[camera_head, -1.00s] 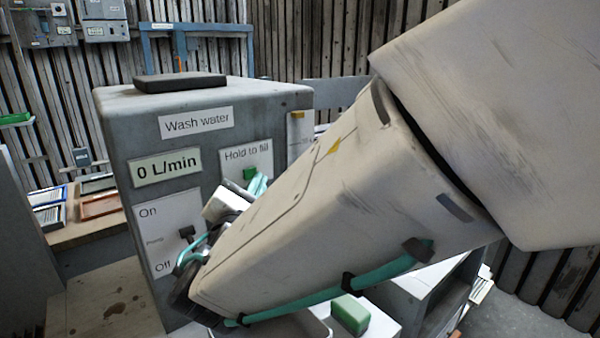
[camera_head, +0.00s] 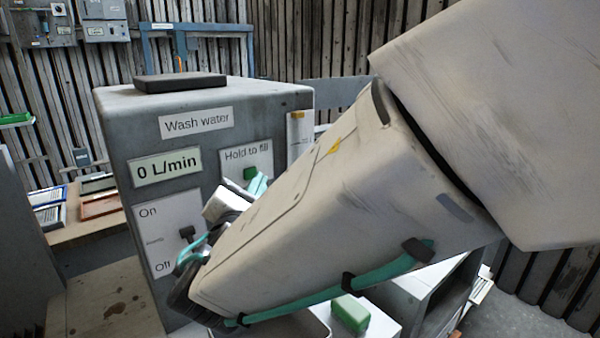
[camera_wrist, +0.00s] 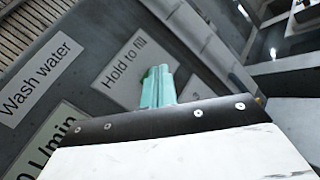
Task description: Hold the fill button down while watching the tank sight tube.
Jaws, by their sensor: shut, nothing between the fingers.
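The green fill button (camera_head: 250,173) sits under the "Hold to fill" label (camera_head: 247,154) on the grey wash water cabinet (camera_head: 135,110). My gripper (camera_head: 260,184) is just in front of the button, with its teal fingers shut and empty. In the wrist view, the finger tips (camera_wrist: 158,75) point at the panel below the same label (camera_wrist: 124,65) and mostly hide the button. I cannot tell whether they touch or press it. The flow display (camera_head: 166,166) reads 0 L/min. A pale upright strip with a yellow piece (camera_head: 297,115) is at the cabinet's right; I cannot tell if it is the sight tube.
A black On/Off switch (camera_head: 187,234) is on the cabinet's lower left, close to my wrist. A dark flat pad (camera_head: 180,82) lies on top. A green block (camera_head: 350,314) is on a white surface below my arm. Trays (camera_head: 100,205) lie on a bench at left.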

